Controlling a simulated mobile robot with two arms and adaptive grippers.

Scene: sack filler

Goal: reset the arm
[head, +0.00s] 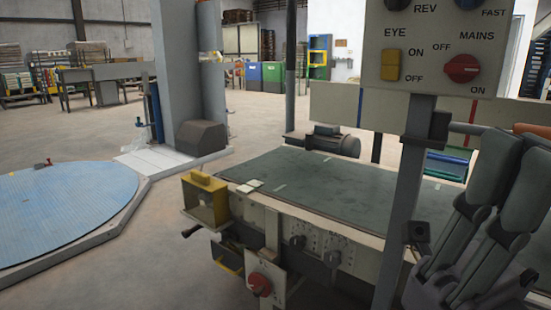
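My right gripper (515,165) is at the right edge, with its two grey fingers pointing up, close together and partly overlapping. Its fingers are beside the post of the control box, and nothing is clearly seen between them. I cannot tell how far apart they are. My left gripper is not in view. The control box (425,85) is at the upper right, cut by the top edge. It has a yellow EYE switch (391,65) and a red MAINS knob (461,68), plus two knobs at the top.
A belt conveyor (330,190) runs across the middle, with a yellow bracket (206,198) and a red knob (259,284) at its near end. A grey post (405,210) stands in front of it. A blue turntable (70,215) is at left. Floor at lower left is clear.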

